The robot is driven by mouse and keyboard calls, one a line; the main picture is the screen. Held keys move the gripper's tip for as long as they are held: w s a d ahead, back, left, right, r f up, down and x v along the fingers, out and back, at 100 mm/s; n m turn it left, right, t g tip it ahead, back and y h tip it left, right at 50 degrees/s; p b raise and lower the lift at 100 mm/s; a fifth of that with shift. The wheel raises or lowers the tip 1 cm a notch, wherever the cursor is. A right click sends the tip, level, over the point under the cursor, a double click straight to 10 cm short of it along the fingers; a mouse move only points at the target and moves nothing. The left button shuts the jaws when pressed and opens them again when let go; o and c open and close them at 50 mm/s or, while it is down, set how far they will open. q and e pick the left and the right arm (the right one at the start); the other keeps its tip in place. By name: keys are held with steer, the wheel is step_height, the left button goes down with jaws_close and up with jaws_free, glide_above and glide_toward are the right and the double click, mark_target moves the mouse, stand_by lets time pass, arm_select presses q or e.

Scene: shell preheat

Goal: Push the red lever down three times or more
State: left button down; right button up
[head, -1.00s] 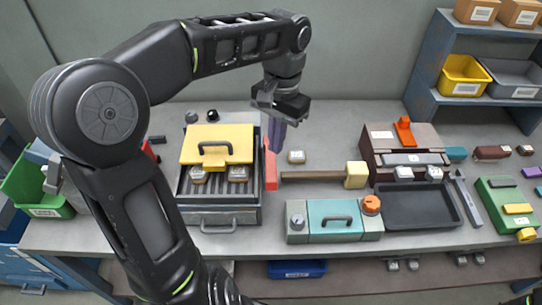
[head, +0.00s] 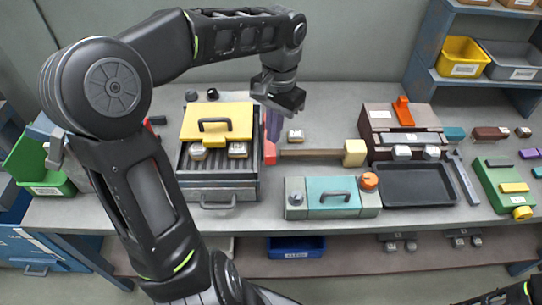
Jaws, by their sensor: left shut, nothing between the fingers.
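The red lever (head: 269,153) shows as a short red bar close beside the right wall of the grey box with the yellow lid (head: 217,120). Its upper part is partly hidden behind my left gripper (head: 273,134). My left gripper is shut and empty, pointing down, with purple fingers. Its tips overlap the top of the red bar in the head view; I cannot tell whether they touch it.
A wooden bar with a yellow end block (head: 355,153) lies right of the red lever. A small tile (head: 295,136) sits behind it. A teal-lidded box (head: 332,197) is in front. A dark tray (head: 416,184) and a brown machine with an orange handle (head: 402,112) stand farther right.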

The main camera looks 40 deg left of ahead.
mark_target(273, 149)
arm_select(q)
steer(key=shift+a+f+b, duration=0.2)
steer(key=shift+f+b, duration=0.35)
steer(key=shift+f, duration=0.7)
steer(key=shift+d+f, duration=0.1)
steer(key=shift+f, duration=0.1)
steer(key=shift+f+b, duration=1.8)
steer(key=shift+f, duration=0.45)
steer(key=shift+r, duration=0.1)
